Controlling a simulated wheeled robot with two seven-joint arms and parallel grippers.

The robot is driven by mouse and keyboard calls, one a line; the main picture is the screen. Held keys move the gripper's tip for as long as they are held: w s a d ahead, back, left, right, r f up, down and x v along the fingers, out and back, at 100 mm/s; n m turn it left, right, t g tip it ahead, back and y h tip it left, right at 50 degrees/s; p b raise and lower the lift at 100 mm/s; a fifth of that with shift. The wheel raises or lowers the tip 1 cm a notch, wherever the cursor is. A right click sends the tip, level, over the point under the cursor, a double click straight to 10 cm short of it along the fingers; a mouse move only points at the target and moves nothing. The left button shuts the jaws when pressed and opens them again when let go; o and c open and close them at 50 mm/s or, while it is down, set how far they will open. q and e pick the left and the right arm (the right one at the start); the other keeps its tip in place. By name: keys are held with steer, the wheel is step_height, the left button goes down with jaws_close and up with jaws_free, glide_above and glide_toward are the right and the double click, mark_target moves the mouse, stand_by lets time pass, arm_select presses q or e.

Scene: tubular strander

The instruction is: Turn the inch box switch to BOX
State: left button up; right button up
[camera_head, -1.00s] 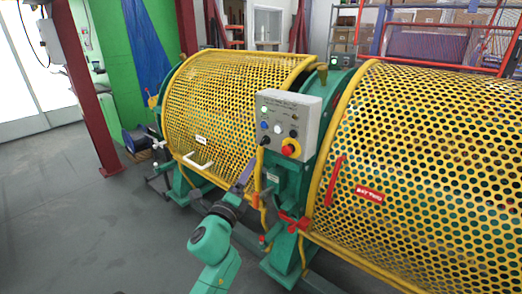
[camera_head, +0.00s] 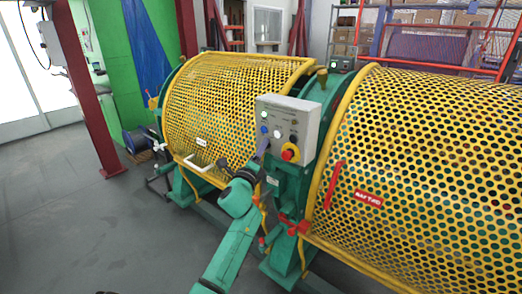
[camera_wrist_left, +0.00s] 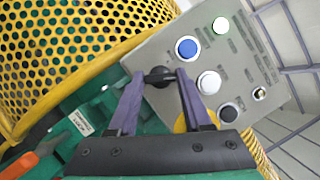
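The grey control box (camera_head: 306,119) stands on the green frame between two yellow guards. Its face fills the right of the left wrist view (camera_wrist_left: 156,42). A black selector switch (camera_wrist_left: 160,77) is at the box's lower-left corner; I cannot read its label or setting. My left gripper (camera_wrist_left: 161,79) has its two purple fingers spread, one on each side of this switch. Its tips are at the switch; whether they touch it is unclear. In the head view the gripper (camera_head: 262,146) covers the switch. My right gripper is not in view.
Beside the switch are a blue button (camera_wrist_left: 187,48), a white button (camera_wrist_left: 209,82), a lit green lamp (camera_wrist_left: 221,25) and another black knob (camera_wrist_left: 228,113). The red emergency stop (camera_head: 289,153) is close right of the gripper. A yellow perforated guard (camera_head: 225,100) stands left.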

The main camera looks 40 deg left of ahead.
arm_select(q)
jaws_close()
steer(key=shift+r+n+g+h+p, duration=0.2)
steer(key=shift+n+g+p, duration=0.5)
steer(key=shift+n+p, duration=1.7)
steer(key=shift+f+n+g+h+p, duration=0.1)
steer(key=shift+n+g+h+p, duration=0.45)
steer(key=shift+n+p, duration=1.85)
steer(key=shift+r+n+g+h+p, duration=0.15)
steer(key=shift+n+g+p, duration=0.75)
steer(key=shift+p, duration=3)
steer(key=o, duration=0.9)
jaws_free()
